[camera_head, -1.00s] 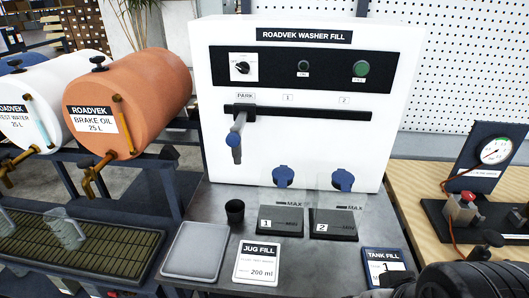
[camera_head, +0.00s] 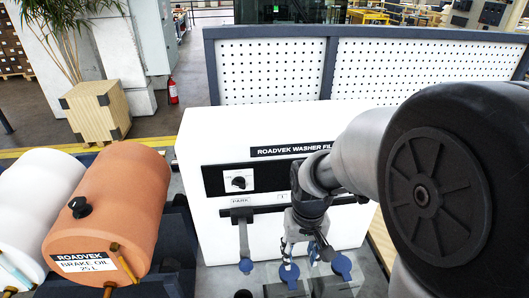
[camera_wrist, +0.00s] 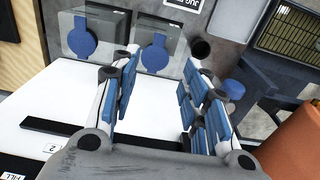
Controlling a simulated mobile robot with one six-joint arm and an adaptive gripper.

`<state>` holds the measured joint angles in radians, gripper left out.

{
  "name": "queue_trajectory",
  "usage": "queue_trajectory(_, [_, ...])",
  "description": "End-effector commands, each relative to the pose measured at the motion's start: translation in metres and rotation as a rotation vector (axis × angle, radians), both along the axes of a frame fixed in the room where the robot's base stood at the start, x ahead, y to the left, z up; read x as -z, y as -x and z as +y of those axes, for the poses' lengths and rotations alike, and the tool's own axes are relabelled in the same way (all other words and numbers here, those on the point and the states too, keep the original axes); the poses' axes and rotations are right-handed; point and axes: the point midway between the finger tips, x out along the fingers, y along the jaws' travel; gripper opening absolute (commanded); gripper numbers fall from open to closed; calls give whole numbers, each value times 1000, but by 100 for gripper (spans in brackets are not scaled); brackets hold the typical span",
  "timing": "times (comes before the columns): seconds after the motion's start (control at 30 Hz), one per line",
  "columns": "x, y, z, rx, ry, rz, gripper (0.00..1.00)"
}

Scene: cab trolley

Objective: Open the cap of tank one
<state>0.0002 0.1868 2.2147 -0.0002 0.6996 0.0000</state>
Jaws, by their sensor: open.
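The blue cap of tank one (camera_head: 289,274) is a round disc with a tab, on a clear tank at the front of the white washer fill machine (camera_head: 225,130). It also shows in the wrist view (camera_wrist: 157,54) and looks closed. A matching blue cap of tank two (camera_head: 342,266) is to its right, and to its left in the wrist view (camera_wrist: 77,36). My gripper (camera_wrist: 163,70) is open and empty, its blue-padded fingers spread. Tank one's cap appears between and beyond the fingertips. In the head view my gripper (camera_head: 304,250) hangs just above that cap; contact is not visible.
A grey spout with a blue tip (camera_head: 246,264) hangs left of tank one, under the PARK label. A black cup (camera_wrist: 201,49) stands near the tanks. Orange (camera_head: 115,205) and white (camera_head: 35,205) drums are at left. A perforated panel (camera_head: 430,68) stands behind.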

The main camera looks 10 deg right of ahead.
Motion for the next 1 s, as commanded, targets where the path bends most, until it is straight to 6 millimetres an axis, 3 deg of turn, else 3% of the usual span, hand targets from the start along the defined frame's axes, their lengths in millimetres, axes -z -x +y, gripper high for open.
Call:
queue_trajectory(0.03, [-9, -3, 0, 0, 0, 17, 42])
queue_trajectory(0.17, [-6, -8, 0, 0, 0, 36, 42])
queue_trajectory(0.37, [9, -9, 0, 0, 0, 45, 42])
queue_trajectory(1.0, [139, -8, 0, 0, 0, 46, 42])
